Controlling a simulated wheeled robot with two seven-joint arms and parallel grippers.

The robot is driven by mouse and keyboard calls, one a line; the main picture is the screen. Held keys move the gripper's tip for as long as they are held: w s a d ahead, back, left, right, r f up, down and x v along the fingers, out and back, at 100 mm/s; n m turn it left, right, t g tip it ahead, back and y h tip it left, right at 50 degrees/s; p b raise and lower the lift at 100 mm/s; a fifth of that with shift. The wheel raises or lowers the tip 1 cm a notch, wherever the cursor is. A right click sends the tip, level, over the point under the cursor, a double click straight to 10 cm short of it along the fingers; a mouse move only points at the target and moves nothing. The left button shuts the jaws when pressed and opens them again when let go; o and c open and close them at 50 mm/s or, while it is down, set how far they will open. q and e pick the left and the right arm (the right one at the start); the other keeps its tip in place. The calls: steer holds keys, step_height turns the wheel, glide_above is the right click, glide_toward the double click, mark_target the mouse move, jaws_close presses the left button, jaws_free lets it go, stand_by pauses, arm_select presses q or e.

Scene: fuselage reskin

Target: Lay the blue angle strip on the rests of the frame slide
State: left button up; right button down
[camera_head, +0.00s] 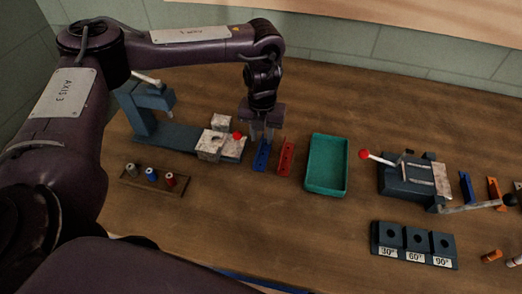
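A blue angle strip (262,156) lies on the table beside a red strip (285,157). A second blue piece (466,187) lies at the far right. My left gripper (262,133) points down just above the far end of the first blue strip. Its fingers look apart, with nothing clearly held between them; whether they touch the strip I cannot tell. A dark blue-grey fixture (392,184) with pale rails and a red-knobbed lever stands on the right. It may be the frame slide, but its rests are not clear. My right gripper is not in view.
A green tray (312,190) stands between the strips and the fixture. A blue press (142,122) with pale blocks (209,145) stands left. A holder (147,188) with small cylinders and an angle-marked block (404,260) are nearer. An orange piece (493,190) lies far right.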

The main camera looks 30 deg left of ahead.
arm_select(q)
jaws_close()
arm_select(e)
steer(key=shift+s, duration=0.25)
arm_select(q)
steer(key=shift+r, duration=0.1)
